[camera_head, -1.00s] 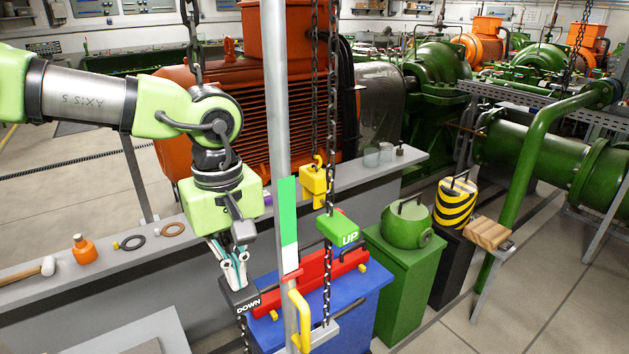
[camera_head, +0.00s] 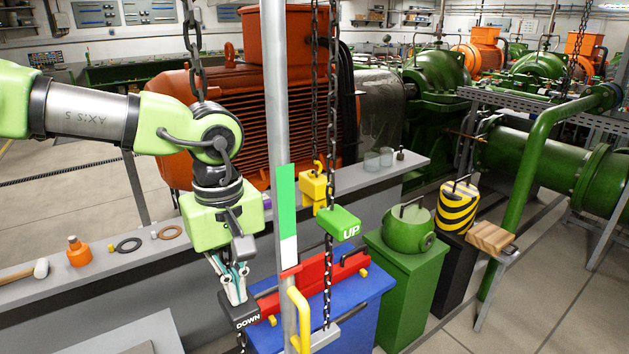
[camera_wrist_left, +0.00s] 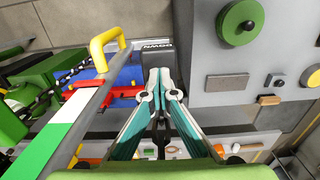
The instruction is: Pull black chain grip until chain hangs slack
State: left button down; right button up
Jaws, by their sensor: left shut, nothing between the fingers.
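The black chain grip (camera_head: 240,310), marked DOWN, hangs at the lower centre-left, with a short run of chain below it. My left gripper (camera_head: 236,293) is shut, with its fingertips at the top of this grip. The wrist view shows the fingertips (camera_wrist_left: 159,82) next to the black grip (camera_wrist_left: 160,58); whether they touch it I cannot tell. A green grip (camera_head: 340,222), marked UP, hangs on a chain to the right. A yellow hook block (camera_head: 313,185) hangs on another chain, left of the green grip's chain. My right gripper is not in view.
A grey post (camera_head: 277,150) with a green-and-white strip stands right of my left gripper. A red bar (camera_head: 315,277) lies on a blue box (camera_head: 350,315) behind it. A yellow handle (camera_head: 300,318) is close by. A grey ledge (camera_head: 110,268) with small items runs behind.

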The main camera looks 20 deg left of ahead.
pick_arm(q)
jog(key=shift+f, duration=0.5)
jog(key=shift+r, duration=0.15)
notch_tip(320, 180, up, 11)
jog(key=p, duration=0.7)
jog(key=shift+f, duration=0.3)
jog(key=shift+f+b, duration=4.6)
jog(key=shift+f, duration=0.75)
jog(key=shift+r, duration=0.15)
